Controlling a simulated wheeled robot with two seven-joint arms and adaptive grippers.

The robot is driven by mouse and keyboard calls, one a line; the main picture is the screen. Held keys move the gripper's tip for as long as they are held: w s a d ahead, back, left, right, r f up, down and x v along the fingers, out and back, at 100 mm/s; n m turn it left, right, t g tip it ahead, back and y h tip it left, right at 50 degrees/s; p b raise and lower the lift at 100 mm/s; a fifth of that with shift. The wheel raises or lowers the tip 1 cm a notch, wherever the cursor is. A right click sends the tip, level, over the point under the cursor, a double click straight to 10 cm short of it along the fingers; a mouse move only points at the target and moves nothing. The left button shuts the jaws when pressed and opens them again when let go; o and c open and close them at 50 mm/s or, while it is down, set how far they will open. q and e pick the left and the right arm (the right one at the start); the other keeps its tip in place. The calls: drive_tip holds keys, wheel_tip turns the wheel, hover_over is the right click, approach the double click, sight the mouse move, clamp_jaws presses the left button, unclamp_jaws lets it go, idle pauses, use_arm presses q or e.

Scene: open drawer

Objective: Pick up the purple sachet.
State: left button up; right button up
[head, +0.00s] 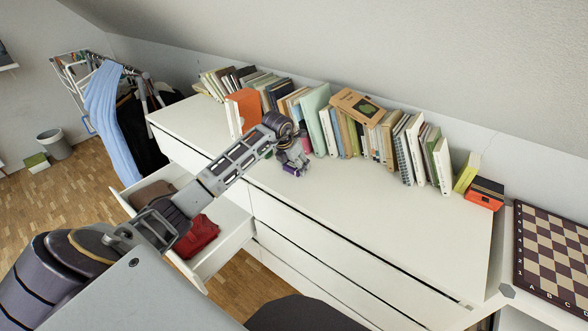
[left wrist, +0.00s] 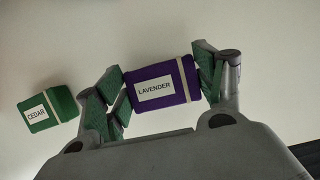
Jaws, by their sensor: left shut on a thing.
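The purple sachet (left wrist: 178,73) carries a white label reading "LAVENDER" and a pale band. In the left wrist view it sits between the two green-padded fingers of my left gripper (left wrist: 160,88), which is shut on it. In the head view my left gripper (head: 292,166) is low over the white dresser top, in front of the row of books. Only a small purple bit of the sachet shows there below the fingers. I cannot tell whether the sachet touches the dresser top. My right gripper is not in view.
A green sachet (left wrist: 47,109) labelled "CEDAR" lies to the left in the wrist view. A long row of books (head: 350,125) lines the back of the dresser top (head: 380,215). An open drawer (head: 240,232) with folded clothes is at left. A chessboard (head: 553,250) lies far right.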

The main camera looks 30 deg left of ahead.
use_arm(q)
drive_tip(key=shift+r, duration=0.15)
drive_tip(key=shift+r, duration=0.5)
wheel_tip(320, 180, up, 8)
drive_tip(key=shift+f+p, duration=0.15)
drive_tip(key=shift+p, duration=0.15)
drive_tip(key=shift+r, duration=0.5)
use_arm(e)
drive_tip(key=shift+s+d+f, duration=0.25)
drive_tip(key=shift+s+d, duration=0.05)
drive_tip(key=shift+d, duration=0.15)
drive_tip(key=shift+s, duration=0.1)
